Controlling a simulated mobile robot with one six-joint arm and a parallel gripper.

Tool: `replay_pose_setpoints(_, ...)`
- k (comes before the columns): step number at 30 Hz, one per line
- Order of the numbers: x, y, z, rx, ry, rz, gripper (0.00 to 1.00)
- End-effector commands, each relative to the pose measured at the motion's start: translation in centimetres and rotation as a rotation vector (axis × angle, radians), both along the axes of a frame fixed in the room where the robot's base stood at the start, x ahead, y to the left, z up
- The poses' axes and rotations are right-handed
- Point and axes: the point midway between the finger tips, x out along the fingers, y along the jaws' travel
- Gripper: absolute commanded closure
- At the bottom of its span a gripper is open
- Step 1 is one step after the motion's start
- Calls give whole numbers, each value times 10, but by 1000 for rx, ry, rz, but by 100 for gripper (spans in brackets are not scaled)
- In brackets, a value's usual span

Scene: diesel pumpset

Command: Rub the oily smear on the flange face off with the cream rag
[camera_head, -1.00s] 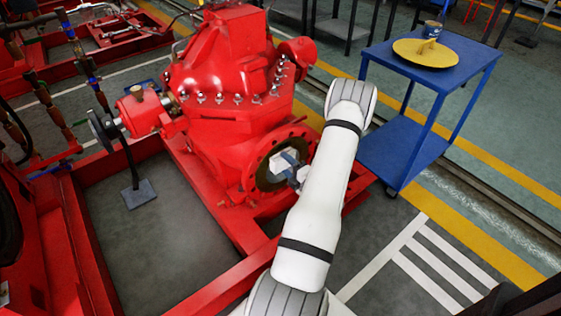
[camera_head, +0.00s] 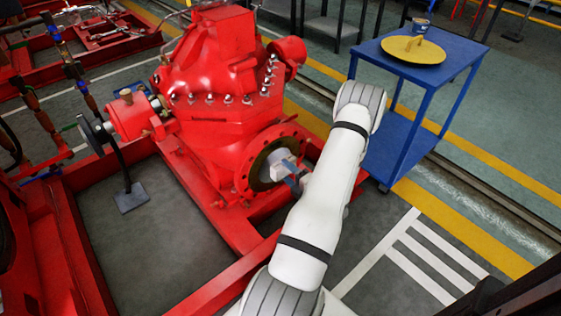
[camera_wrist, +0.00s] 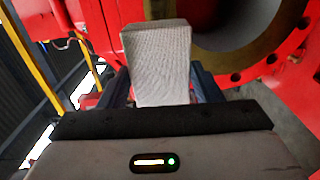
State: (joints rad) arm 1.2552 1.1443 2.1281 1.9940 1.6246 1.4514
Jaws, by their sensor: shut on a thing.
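The red pump's round flange (camera_head: 271,163) faces my arm, with bolt holes around its rim and a dark bore. In the wrist view the flange's olive-brown face ring (camera_wrist: 268,55) shows at the upper right. My gripper (camera_wrist: 161,92) is shut on the cream rag (camera_wrist: 158,62), a pale folded block of cloth standing up between the fingers. In the head view the rag (camera_head: 281,163) is in front of the flange face. I cannot tell whether it touches. I cannot make out the oily smear; part of the face is hidden by the rag and my gripper.
A blue trolley (camera_head: 421,107) stands at the right with a round yellow tray (camera_head: 413,57) and a small tin (camera_head: 420,26) on top. The red base frame (camera_head: 222,219) runs below the pump. Open floor with white stripes lies at the lower right.

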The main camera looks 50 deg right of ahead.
Motion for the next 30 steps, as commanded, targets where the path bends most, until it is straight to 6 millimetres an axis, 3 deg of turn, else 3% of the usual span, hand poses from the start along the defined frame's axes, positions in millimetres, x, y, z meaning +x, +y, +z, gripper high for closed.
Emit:
replay_pose_setpoints(8, 10, -1, 0, -2, -1, 3, 60)
replay_pose_setpoints(21, 57, -9, 0, -3, 0, 2, 60)
replay_pose_setpoints(30, 71, -11, 0, -1, -1, 0, 60)
